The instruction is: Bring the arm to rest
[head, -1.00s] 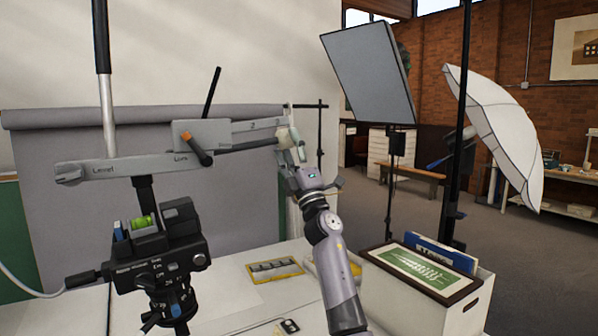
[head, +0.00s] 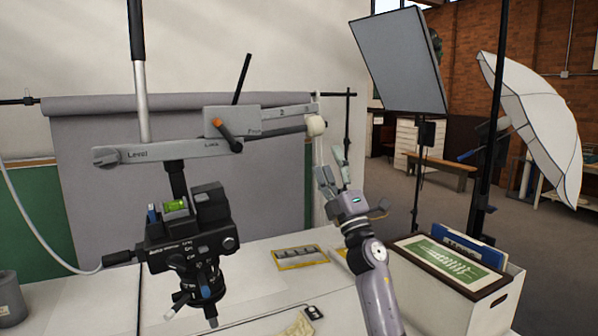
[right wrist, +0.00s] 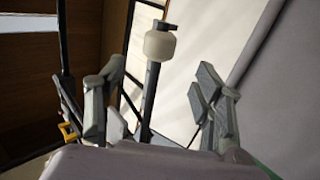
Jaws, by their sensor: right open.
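My right gripper (head: 333,168) points upward in the head view, its fingers spread and empty. It stands just below and to the right of the pale round knob (head: 316,125) at the end of the grey arm labelled "Level" (head: 165,152). A gap shows between fingers and knob. In the right wrist view my fingers (right wrist: 160,80) are wide apart. The knob (right wrist: 160,45) shows beyond them, in the gap, with nothing touching it. My left gripper is in neither view.
A black tripod head (head: 190,240) stands at the left on the white table (head: 255,265). A yellow-edged strip (head: 300,257) lies on the table. A white box with framed pictures (head: 480,305) stands right of my arm. A softbox (head: 400,62) and umbrella (head: 535,125) stand behind.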

